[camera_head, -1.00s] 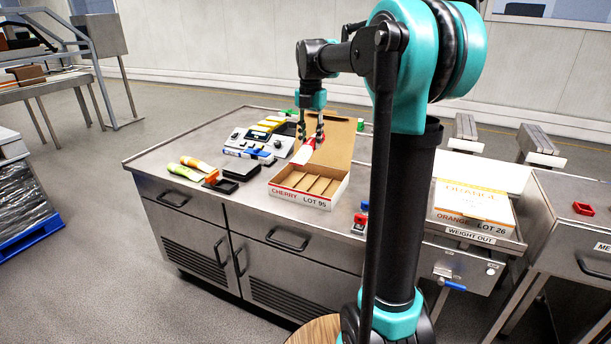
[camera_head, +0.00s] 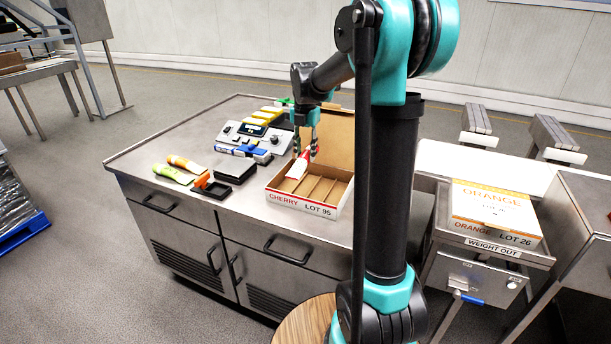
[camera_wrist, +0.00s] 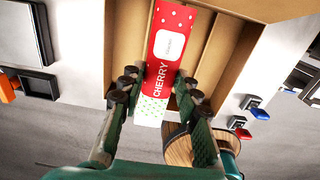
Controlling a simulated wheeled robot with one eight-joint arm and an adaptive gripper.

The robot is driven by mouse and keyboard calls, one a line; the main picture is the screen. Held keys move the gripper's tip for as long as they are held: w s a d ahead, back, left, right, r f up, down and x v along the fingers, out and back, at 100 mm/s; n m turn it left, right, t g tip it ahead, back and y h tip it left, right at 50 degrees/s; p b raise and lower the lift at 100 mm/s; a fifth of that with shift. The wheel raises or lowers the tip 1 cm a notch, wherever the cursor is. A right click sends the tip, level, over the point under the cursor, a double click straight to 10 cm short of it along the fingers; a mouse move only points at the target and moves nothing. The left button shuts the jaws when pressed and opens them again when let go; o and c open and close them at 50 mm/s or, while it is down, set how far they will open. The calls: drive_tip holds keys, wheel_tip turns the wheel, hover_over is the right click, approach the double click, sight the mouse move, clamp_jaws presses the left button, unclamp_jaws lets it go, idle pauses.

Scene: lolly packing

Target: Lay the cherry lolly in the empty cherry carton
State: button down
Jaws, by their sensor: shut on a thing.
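The cherry lolly is a red wrapper with white dots, a white label and a pale green-dotted end. In the wrist view the cherry lolly (camera_wrist: 166,55) lies between the fingers of my gripper (camera_wrist: 155,95), over the open cherry carton (camera_wrist: 222,62). In the head view the lolly (camera_head: 298,168) is at the carton's left part, tilted. The carton (camera_head: 300,207) is marked CHERRY LOT 95, with its lid up and several empty dividers. My gripper (camera_head: 305,155) is shut on the lolly. Whether the lolly touches the carton floor I cannot tell.
Left of the carton are a black tray (camera_head: 235,168), a grey device (camera_head: 255,138), and a green-and-white lolly (camera_head: 172,174) beside an orange one (camera_head: 187,164). An orange carton (camera_head: 495,215) stands on a scale at the right.

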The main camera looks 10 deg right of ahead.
sight(305, 153)
wheel_tip(305, 153, down, 9)
idle(0.5)
drive_tip(key=shift+f, duration=0.25)
drive_tip(key=shift+f, duration=0.35)
drive_tip(key=c, duration=1.1)
unclamp_jaws()
drive_tip(key=shift+r, duration=0.1)
wheel_tip(305, 153, up, 13)
drive_tip(key=shift+r, duration=0.1)
